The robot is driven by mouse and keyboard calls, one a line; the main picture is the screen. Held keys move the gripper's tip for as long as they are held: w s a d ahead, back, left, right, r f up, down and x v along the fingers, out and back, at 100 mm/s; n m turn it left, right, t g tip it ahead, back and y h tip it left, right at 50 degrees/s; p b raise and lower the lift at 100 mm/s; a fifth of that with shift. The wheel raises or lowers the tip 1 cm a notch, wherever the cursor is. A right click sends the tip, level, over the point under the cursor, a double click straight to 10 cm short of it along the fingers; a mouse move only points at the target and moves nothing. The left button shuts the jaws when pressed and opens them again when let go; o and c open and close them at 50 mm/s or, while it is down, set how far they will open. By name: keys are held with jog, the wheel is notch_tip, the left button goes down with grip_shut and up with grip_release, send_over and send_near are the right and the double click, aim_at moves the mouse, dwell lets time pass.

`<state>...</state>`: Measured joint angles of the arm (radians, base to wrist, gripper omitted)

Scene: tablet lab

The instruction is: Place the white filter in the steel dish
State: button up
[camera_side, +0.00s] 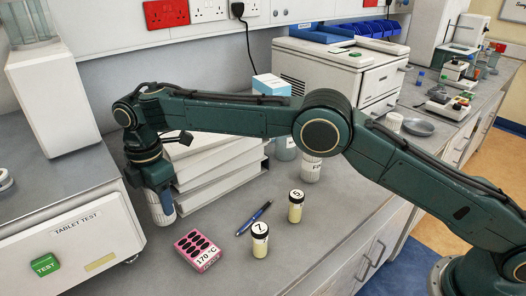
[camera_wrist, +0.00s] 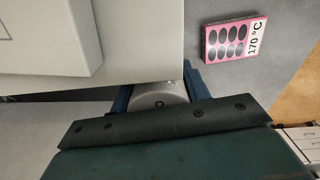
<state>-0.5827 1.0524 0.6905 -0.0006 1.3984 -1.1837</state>
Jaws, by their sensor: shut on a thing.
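My gripper (camera_side: 161,206) points down at the left of the bench, beside the tablet test machine. It is shut on a white cylinder (camera_side: 155,208), whose pale round end (camera_wrist: 160,100) shows between the blue fingers in the wrist view. I cannot tell whether this cylinder is the white filter. A shallow grey metal dish (camera_side: 418,127), which looks like the steel dish, lies far off at the right on the back bench. A white jar (camera_side: 311,169) with a partly hidden label starting "FI" stands behind my arm.
The tablet test machine (camera_side: 85,232) is close to my gripper. A pink 170 °C pack (camera_side: 197,250) also shows in the wrist view (camera_wrist: 230,40). Vials 7 (camera_side: 260,241) and 5 (camera_side: 295,207) and a blue pen (camera_side: 253,218) stand or lie nearby. White binders (camera_side: 220,165) are stacked behind.

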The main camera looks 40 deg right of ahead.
jog(key=shift+f, duration=1.15)
jog(key=shift+f, duration=0.15)
jog(key=o, duration=1)
jog(key=shift+r, duration=3.95)
